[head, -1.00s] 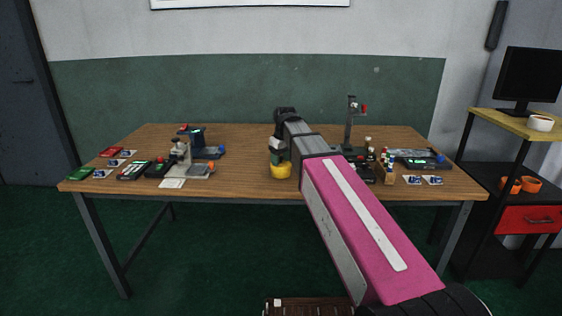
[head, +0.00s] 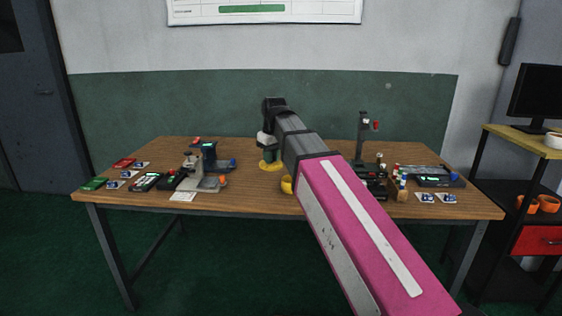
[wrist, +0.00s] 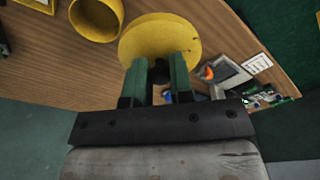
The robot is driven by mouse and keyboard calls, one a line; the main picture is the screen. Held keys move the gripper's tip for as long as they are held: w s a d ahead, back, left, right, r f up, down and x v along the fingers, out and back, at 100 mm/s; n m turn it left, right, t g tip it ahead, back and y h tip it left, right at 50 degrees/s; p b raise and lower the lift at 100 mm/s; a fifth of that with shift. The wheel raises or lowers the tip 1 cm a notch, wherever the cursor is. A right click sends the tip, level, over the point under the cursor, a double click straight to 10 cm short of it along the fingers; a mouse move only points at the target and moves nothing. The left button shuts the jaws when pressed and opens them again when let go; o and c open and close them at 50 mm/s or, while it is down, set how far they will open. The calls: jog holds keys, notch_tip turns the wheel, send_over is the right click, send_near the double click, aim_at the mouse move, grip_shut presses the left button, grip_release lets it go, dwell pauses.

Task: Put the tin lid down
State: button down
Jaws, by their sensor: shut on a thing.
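The yellow tin lid (wrist: 160,38) is a round disc with a dark knob. My gripper (wrist: 160,72) has its green fingers closed around that knob. In the head view the lid (head: 270,167) shows just below my gripper (head: 268,152), over the wooden table. I cannot tell whether it touches the tabletop. The yellow tin (wrist: 97,17) stands open beside the lid in the wrist view. In the head view the tin (head: 287,185) is right of the lid and partly hidden by my arm.
A microscope (head: 205,172) and small devices stand left of the lid on the table (head: 240,199). A stand (head: 362,140) and several small bottles (head: 399,178) are on the right. Bare wood lies between the microscope and the lid.

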jog(key=shift+s+a+r, duration=0.25)
jog(key=shift+s+a, duration=0.05)
jog(key=shift+a, duration=0.05)
jog(key=s+a+f, duration=0.1)
jog(key=a+f, duration=0.2)
jog(key=a, duration=0.4)
send_over(268, 188)
jog(key=f, duration=0.7)
jog(key=shift+s+d+f, duration=0.1)
jog(key=shift+s+f, duration=0.2)
jog(key=shift+s, duration=0.05)
jog(key=shift+f, duration=2.05)
jog(key=shift+d+f, duration=0.1)
jog(key=shift+f, duration=0.05)
jog(key=c, duration=1)
grip_release()
